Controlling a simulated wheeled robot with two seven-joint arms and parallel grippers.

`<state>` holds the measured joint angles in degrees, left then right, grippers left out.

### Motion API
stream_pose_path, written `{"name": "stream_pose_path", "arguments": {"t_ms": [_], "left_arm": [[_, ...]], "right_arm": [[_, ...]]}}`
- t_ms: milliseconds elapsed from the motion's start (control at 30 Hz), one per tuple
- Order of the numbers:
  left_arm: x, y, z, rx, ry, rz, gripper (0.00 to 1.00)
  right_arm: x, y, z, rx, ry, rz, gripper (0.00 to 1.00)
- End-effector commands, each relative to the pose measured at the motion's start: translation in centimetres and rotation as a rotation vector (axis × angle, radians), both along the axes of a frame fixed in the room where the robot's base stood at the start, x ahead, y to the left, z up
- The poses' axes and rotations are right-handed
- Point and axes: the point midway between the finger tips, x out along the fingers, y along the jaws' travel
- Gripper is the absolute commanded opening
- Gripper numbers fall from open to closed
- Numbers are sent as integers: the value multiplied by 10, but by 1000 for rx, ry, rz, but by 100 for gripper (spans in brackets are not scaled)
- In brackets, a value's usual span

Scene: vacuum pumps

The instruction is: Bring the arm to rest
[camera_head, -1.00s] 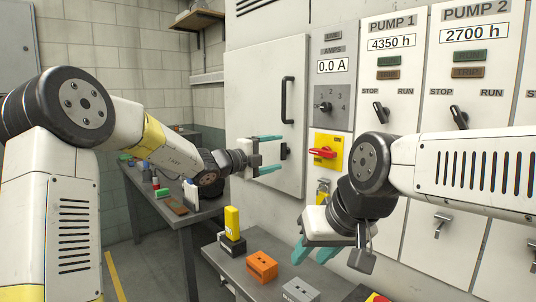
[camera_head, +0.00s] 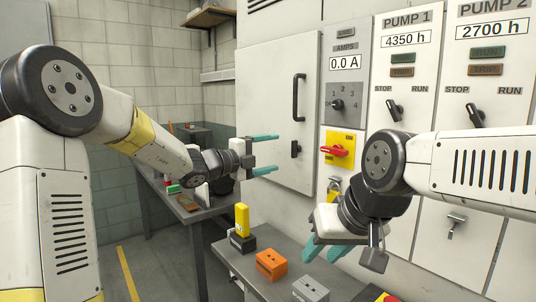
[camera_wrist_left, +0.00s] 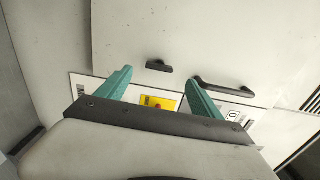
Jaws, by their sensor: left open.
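My left gripper (camera_head: 272,153) is open and empty in the head view, its two teal fingers pointing right in front of the white cabinet door (camera_head: 270,95). Its fingers (camera_wrist_left: 160,92) also show spread apart in the left wrist view, with nothing held between them. The left arm is bent at the elbow and reaches forward. My right gripper (camera_head: 325,252) hangs low above the bench near the panel, its teal fingers apart with nothing seen between them.
The door has a black handle (camera_head: 299,97). A red switch on a yellow plate (camera_head: 340,150) and pump panels (camera_head: 400,110) stand right. The grey bench (camera_head: 255,272) bears an orange block (camera_head: 271,264), a grey block (camera_head: 310,289) and a yellow-and-black item (camera_head: 242,222).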

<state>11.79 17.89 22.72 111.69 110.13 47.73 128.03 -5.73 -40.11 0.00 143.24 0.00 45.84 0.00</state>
Motion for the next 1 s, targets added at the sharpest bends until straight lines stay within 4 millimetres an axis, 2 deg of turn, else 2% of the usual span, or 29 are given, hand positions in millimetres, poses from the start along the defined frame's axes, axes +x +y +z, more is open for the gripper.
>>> {"name": "stream_pose_path", "arguments": {"t_ms": [167,267,367,467,567,700,767,900,1000], "left_arm": [[-1,0,0,4,-4,-1,76],[-12,-3,1,73,-69,-24,76],[-42,-8,1,258,-247,-91,76],[-87,-8,-7,537,-531,-206,76],[-134,2,-20,829,-855,-357,76],[-191,31,-42,1192,-1309,-610,76],[-214,48,-52,1327,-1501,-737,76],[-259,96,-73,1581,-1941,-1083,76],[-286,133,-86,1693,-2233,-1378,76]], "right_arm": [[0,0,0,0,0,0,36],[0,0,0,0,0,0,36],[0,0,0,0,0,0,36],[0,0,0,0,0,0,36],[0,0,0,0,0,0,36],[0,0,0,0,0,0,36],[0,0,0,0,0,0,36],[0,0,0,0,0,0,36],[0,0,0,0,0,0,36]]}}
